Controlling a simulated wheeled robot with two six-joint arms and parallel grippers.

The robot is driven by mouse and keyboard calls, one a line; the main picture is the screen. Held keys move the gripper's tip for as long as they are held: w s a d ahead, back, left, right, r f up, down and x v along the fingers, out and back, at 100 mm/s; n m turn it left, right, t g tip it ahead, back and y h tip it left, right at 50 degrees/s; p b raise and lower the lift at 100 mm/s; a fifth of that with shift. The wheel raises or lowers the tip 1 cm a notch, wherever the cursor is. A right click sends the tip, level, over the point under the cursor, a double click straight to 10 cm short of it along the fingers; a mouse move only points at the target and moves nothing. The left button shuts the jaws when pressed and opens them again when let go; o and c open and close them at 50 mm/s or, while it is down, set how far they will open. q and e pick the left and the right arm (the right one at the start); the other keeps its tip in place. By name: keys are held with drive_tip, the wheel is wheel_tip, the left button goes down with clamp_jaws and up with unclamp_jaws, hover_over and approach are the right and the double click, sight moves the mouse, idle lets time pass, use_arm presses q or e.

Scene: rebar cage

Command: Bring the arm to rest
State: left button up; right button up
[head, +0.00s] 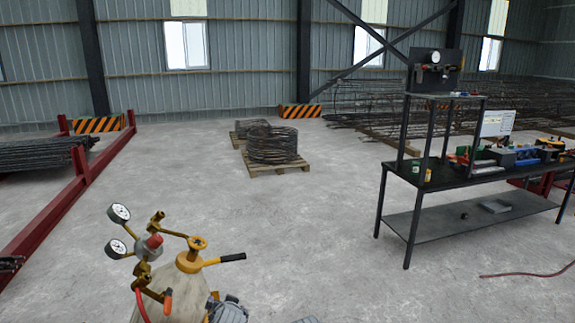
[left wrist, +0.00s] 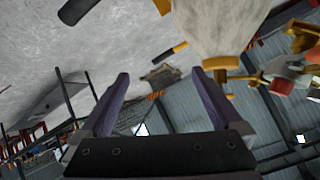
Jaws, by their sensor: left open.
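My left gripper (left wrist: 160,73) shows in the left wrist view with its two fingers apart and nothing between them. That view is turned over, with the floor at the top. A cream gas cylinder (head: 178,290) stands at the bottom of the head view, with a yellow collar, brass valve and two round gauges (head: 118,213). The cylinder (left wrist: 220,30) also shows beyond the right finger in the wrist view; I cannot tell the gap. A grey mechanical part (head: 228,310) shows beside the cylinder, mostly cut off. My right gripper is in neither view.
A black workbench (head: 450,178) with tools stands at the right. Wire coils (head: 272,144) sit on pallets at the back. A red rack (head: 45,215) holding bars is at the left. A red hose (head: 525,274) lies on the floor. The middle floor is clear.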

use_arm(q)
drive_tip(key=s+d+f+g+h+b, duration=0.1)
drive_tip(key=s+d+f+g+b, duration=0.2)
drive_tip(key=s+d+f+g, duration=0.2)
drive_tip(key=s+d+f+m+g+b, duration=0.1)
drive_tip(key=s+d+f+g+b, duration=0.2)
drive_tip(key=s+f, duration=0.8)
drive_tip(key=s+d+g, duration=0.2)
drive_tip(key=s, duration=0.1)
drive_tip(key=shift+s+d+m+g+h+b, duration=0.2)
drive_tip(key=shift+d+m+g+h+b, duration=0.1)
drive_tip(key=shift+d+h, duration=0.1)
drive_tip(key=shift+f, duration=0.1)
idle(0.8)
